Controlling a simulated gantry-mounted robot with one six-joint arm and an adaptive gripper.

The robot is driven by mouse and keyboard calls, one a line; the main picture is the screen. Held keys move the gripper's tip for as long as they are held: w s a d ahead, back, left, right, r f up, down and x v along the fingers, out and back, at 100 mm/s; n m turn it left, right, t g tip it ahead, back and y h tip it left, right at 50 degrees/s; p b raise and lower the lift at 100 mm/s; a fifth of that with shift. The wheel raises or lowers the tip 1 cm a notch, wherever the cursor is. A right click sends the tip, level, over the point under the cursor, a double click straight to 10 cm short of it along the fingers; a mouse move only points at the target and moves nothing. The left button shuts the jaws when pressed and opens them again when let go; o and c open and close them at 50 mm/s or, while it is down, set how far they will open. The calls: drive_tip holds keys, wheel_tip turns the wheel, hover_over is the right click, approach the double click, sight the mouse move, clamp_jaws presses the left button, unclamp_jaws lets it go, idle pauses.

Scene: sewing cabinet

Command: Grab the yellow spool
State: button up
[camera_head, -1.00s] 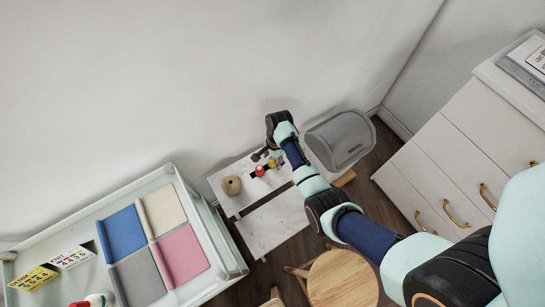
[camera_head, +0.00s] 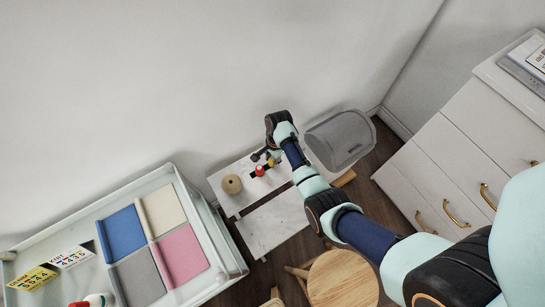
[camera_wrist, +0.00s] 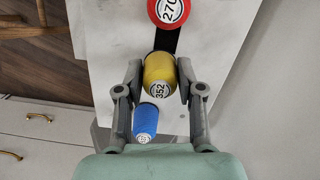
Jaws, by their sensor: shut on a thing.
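The yellow spool (camera_wrist: 159,70) has a white label reading 352 and is between the two fingers of my gripper (camera_wrist: 160,82) in the wrist view. The fingers press on its two sides. In the head view my gripper (camera_head: 268,157) is at the white shelf, and a small part of the yellow spool (camera_head: 271,162) shows there. A red spool (camera_wrist: 169,10) labelled 270 is just beyond the yellow one, and it also shows in the head view (camera_head: 260,171). A blue spool (camera_wrist: 146,119) lies on the near side, between the finger bases.
The spools are along a black strip (camera_wrist: 165,40) on the white shelf (camera_head: 236,204). A twine roll (camera_head: 231,184) stands left of them, and a grey bin (camera_head: 340,139) is to the right. A wooden stool (camera_head: 343,279) is in front. White drawers (camera_head: 440,180) are at right.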

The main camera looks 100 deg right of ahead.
wheel_tip(320, 180, up, 19)
drive_tip(key=p, duration=0.9)
